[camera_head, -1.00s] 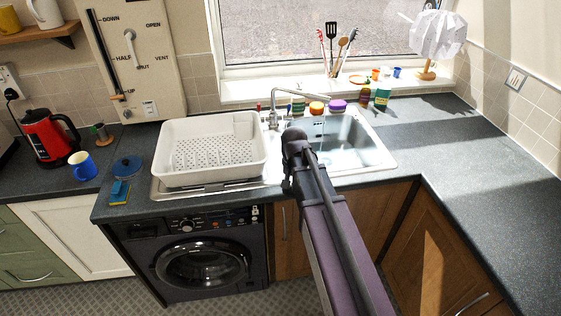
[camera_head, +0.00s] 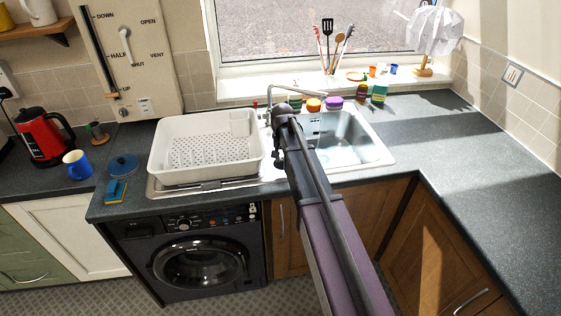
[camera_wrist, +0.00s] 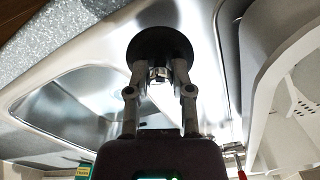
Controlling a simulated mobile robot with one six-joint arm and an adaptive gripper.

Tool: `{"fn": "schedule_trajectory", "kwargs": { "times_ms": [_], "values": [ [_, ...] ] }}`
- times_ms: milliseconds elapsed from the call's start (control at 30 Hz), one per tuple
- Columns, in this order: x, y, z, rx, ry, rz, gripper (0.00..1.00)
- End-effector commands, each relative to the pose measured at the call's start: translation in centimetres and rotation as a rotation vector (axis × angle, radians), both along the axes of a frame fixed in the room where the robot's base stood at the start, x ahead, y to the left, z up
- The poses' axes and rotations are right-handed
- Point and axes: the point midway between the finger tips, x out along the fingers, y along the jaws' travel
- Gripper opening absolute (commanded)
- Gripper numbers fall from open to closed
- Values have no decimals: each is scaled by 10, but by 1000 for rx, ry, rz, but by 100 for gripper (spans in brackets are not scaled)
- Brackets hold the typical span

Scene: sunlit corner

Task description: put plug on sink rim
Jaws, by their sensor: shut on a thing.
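The plug shows in the wrist view as a round black disc (camera_wrist: 160,46) with a metal piece under it. My gripper (camera_wrist: 159,72) is shut on that metal piece, one finger on each side. The plug is over the steel sink between the basin and the drainer side; I cannot tell whether it touches the metal. The sink rim (camera_head: 386,160) shows as a steel border around the basin (camera_head: 345,140).
A white dish rack (camera_head: 160,165) stands on the drainer, left of my arm, and shows close by in the wrist view (camera_wrist: 258,85). The tap (camera_head: 285,90) rises behind my arm. Bottles and sponges line the back. The right worktop (camera_head: 480,150) is mostly clear.

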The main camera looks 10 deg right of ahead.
Motion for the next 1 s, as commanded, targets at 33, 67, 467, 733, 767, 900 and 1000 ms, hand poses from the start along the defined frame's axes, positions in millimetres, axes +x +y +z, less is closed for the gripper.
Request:
{"fn": "schedule_trajectory", "kwargs": {
  "times_ms": [33, 67, 467, 733, 767, 900, 1000],
  "values": [
    [10, 0, -1, 0, 0, 0, 0],
    [12, 0, -1, 0, 0, 0, 0],
    [18, 1, -2, 0, 0, 1, 0],
    [31, 1, -3, 0, 0, 1, 0],
    [34, 1, -3, 0, 0, 1, 0],
    [32, 1, -18, 0, 0, 2, 0],
    [32, 1, -27, 0, 0, 2, 0]
  ]
}}
